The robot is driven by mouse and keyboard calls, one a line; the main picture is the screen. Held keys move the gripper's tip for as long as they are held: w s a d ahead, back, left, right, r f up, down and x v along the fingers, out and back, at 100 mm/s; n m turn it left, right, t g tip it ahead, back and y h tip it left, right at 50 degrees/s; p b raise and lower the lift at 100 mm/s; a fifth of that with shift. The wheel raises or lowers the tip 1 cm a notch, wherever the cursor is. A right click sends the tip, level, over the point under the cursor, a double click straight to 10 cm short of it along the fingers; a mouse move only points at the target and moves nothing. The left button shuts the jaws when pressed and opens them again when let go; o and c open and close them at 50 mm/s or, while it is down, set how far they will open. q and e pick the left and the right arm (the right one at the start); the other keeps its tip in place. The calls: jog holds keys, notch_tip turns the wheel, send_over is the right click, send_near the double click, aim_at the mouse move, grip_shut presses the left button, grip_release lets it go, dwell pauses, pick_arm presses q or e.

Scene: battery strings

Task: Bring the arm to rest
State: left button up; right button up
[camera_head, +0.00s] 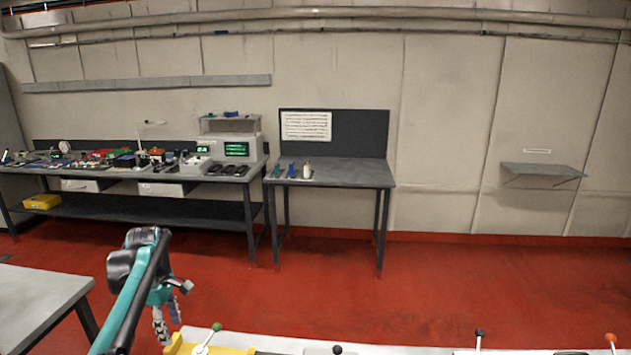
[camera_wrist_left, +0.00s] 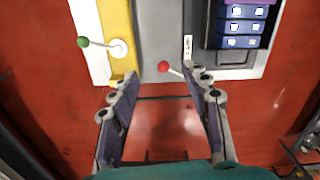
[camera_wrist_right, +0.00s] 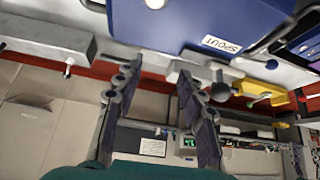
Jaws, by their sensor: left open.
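My left arm, teal and black, shows at the lower left of the head view. Its gripper (camera_head: 167,312) hangs above the red floor, left of the near bench's yellow end. In the left wrist view that gripper (camera_wrist_left: 160,82) is open and empty, its fingers wide apart. The green-knobbed lever (camera_wrist_left: 84,42) and the red-knobbed lever (camera_wrist_left: 163,66) show beyond the fingertips. My right gripper is outside the head view. In the right wrist view it (camera_wrist_right: 156,74) is open, with nothing between its fingers, below a blue box (camera_wrist_right: 190,22) labelled SPOUT.
The near bench (camera_head: 290,342) runs along the bottom edge, with several knobbed levers. A grey table (camera_head: 40,295) stands at the lower left. A cluttered workbench (camera_head: 150,210) and a small table (camera_head: 345,173) stand by the wall. Red floor (camera_head: 440,275) between is clear.

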jog(key=shift+f, duration=0.15)
pick_arm(q)
jog(key=s+d+r+m+t, duration=0.3)
jog(key=s+d+m+t, duration=0.1)
jog(key=s+d+m, duration=0.75)
pick_arm(e)
jog(key=shift+f+b, duration=0.25)
jog(key=shift+b, duration=0.1)
jog(key=shift+f, duration=0.1)
jog(key=shift+s+f+b, duration=0.1)
jog(key=shift+f+b, duration=0.05)
jog(key=shift+b, duration=0.15)
pick_arm(q)
jog(key=s+d+f+m+t, duration=0.3)
jog(key=s+d+f+m, duration=0.4)
jog(key=s, duration=0.5)
jog(key=shift+d+f, duration=0.15)
jog(key=shift+d, duration=0.5)
jog(key=shift+s+m, duration=0.1)
jog(key=shift+m, duration=0.15)
